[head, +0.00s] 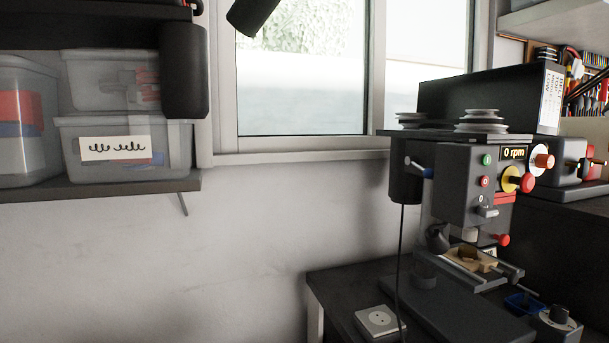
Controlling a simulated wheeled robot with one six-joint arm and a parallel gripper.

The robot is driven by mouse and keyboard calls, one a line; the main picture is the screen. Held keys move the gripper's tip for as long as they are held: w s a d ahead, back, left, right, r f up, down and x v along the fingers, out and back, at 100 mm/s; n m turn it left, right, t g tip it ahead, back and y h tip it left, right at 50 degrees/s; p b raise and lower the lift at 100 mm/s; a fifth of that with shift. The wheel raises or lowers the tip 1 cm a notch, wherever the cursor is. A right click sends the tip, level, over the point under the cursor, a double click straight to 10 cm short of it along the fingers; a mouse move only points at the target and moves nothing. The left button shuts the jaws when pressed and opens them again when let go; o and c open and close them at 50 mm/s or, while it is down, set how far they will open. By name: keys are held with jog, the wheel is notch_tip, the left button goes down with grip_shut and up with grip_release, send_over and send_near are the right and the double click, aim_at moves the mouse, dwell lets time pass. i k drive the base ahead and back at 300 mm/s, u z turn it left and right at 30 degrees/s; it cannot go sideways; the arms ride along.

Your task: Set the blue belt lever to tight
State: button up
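The blue belt lever (427,172) is on the left side of the drill press head (460,185), just below the pulley deck. It is small here; a short grey rod runs from its blue end up and left to a pale knob. I cannot tell which setting it is in. The belt cover (490,97) stands open, and two stepped pulleys (481,120) show on top. The speed display (514,153) reads 0 rpm.
A vise with a wooden piece (478,261) sits under the drill. A white socket (379,321), a hanging cable (401,260) and a blue tray (523,303) are on or by the dark bench. Shelves with clear bins (120,145) are at left. The wall space between is clear.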

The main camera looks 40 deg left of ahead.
aim_at(428, 173)
jog(key=u, duration=0.95)
jog(key=i, duration=0.5)
jog(key=k, duration=1)
jog(key=z, duration=0.9)
jog(key=i, duration=0.9)
jog(key=u, duration=1.55)
jog(key=i, duration=0.45)
